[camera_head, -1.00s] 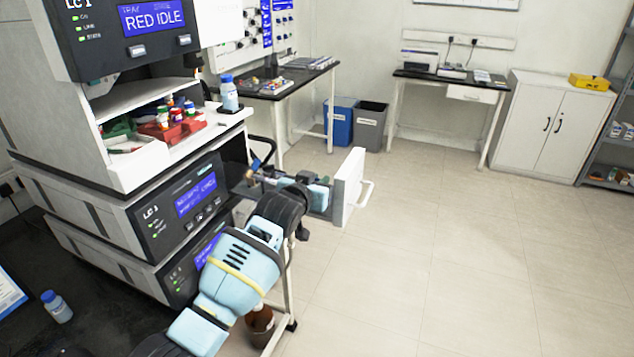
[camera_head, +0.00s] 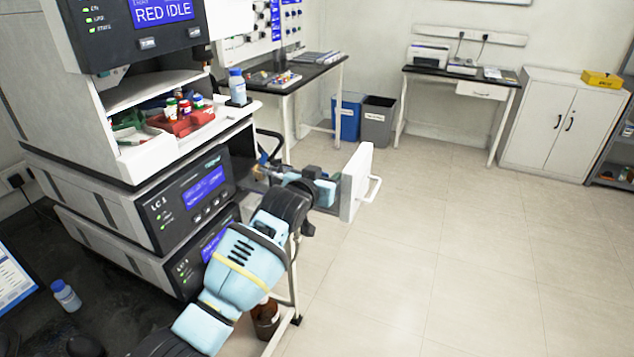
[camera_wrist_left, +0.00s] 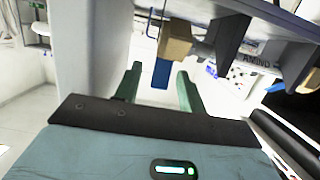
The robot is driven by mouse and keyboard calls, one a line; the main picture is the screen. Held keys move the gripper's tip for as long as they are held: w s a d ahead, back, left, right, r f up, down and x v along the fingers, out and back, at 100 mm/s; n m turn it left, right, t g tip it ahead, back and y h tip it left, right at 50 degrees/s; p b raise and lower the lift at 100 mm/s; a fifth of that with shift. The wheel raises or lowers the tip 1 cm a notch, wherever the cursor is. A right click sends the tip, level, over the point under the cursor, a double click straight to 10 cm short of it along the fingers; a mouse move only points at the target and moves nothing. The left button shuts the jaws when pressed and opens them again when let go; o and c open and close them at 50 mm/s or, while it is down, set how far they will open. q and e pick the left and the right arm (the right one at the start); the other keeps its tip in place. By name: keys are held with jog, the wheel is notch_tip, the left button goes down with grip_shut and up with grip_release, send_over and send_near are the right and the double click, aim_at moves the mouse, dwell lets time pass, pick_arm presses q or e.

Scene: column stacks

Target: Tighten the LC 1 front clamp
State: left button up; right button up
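The LC 1 unit (camera_head: 180,215) stands at the left, with an open bay on its right side and a white door (camera_head: 356,182) swung open. My left gripper (camera_head: 267,174) reaches into this bay from the door side. In the left wrist view, its two green fingers (camera_wrist_left: 157,72) are apart. A tan block (camera_wrist_left: 175,40) with a blue lever (camera_wrist_left: 161,73) below it, apparently the front clamp, is ahead of them. The lever shows between the fingertips; I cannot tell whether they touch it. In the head view this spot is small and partly covered by my wrist.
A blue-capped bottle (camera_head: 237,88) stands on the ledge above the bay, beside a red tray (camera_head: 185,124) of vials. A brown bottle (camera_head: 265,318) is low beneath my arm. Another bottle (camera_head: 66,295) stands on the dark bench. The floor at right is clear.

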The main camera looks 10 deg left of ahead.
pick_arm(q)
jog(key=v, duration=0.7)
jog(key=shift+s, duration=0.1)
